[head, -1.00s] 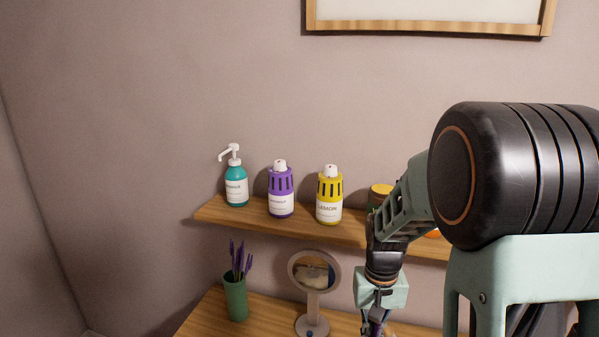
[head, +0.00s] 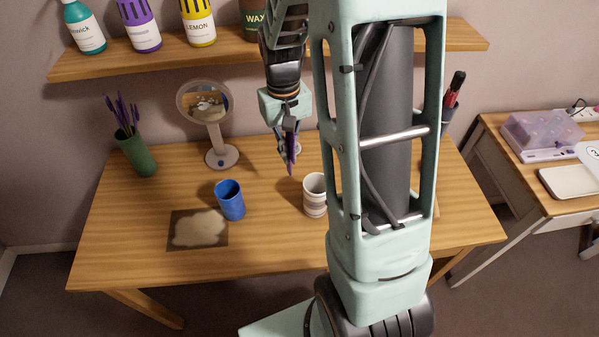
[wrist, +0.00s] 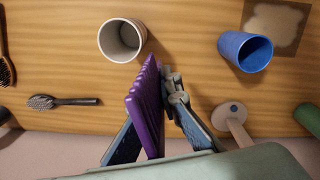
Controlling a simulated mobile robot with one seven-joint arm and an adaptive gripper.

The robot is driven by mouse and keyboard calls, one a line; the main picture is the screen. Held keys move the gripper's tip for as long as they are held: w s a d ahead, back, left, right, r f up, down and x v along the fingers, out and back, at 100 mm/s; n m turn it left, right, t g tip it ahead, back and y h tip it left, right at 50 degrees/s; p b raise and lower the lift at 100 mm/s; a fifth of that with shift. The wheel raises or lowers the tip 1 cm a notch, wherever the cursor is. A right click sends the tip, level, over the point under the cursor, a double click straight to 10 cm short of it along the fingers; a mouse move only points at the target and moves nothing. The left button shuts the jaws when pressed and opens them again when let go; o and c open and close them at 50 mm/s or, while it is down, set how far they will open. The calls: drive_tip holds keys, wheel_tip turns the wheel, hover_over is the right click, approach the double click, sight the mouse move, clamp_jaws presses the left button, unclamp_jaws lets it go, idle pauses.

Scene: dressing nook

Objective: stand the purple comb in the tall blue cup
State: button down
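The purple comb (head: 291,158) is in my gripper (head: 287,135), pointing down and held above the table. In the wrist view the comb (wrist: 147,105) runs between the two fingers (wrist: 155,140), which close on it. The blue cup (head: 231,203) stands upright on the table, left of and nearer than my gripper, beside a dark mat. It also shows in the wrist view (wrist: 246,53) at upper right, with its open mouth visible and the comb well apart from it.
A white cup (head: 314,197) stands near the comb. A round mirror (head: 220,157), a green vase (head: 137,155) and a stained mat (head: 198,230) share the table (head: 270,255). Brushes (wrist: 62,102) show in the wrist view. A shelf (head: 180,55) with bottles hangs behind.

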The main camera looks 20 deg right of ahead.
drive_tip(key=b, duration=0.4)
hover_over(315, 190)
drive_tip(key=s+a, duration=0.1)
drive_tip(key=s, duration=0.1)
wheel_tip(315, 190, down, 3)
drive_tip(key=shift+g, duration=0.4)
wheel_tip(315, 190, down, 9)
drive_tip(key=shift+s+r, duration=0.1)
drive_tip(key=shift+f, duration=0.4)
drive_tip(key=shift+f+b, duration=0.55)
drive_tip(key=shift+b, duration=0.05)
drive_tip(key=c, duration=2.4)
unclamp_jaws()
drive_tip(key=shift+r, duration=0.15)
